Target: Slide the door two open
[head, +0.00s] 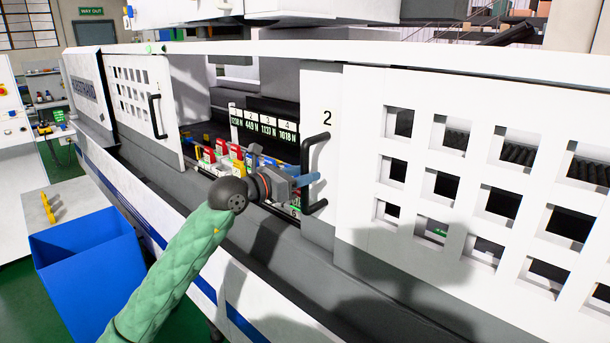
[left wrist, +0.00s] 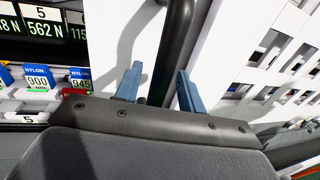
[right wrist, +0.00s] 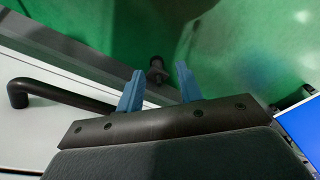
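Door two (head: 375,205) is a white sliding panel with square holes and a black "2" near its left edge. Its black vertical bar handle (head: 307,160) also shows in the left wrist view (left wrist: 176,45). My left gripper (head: 308,181) is at the lower part of this handle. In the left wrist view its blue fingers (left wrist: 158,84) are apart, with the handle running between them and gaps beside it. My right gripper (right wrist: 158,86) is outside the head view. Its fingers are apart and hold nothing; a dark knob (right wrist: 156,70) shows beyond them.
Door one (head: 138,98) stands to the left, with an open bay of coloured boxes (head: 222,150) between the doors. A blue bin (head: 88,262) stands at lower left. In the right wrist view, a black bar handle (right wrist: 50,92) lies left of the gripper, near green floor.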

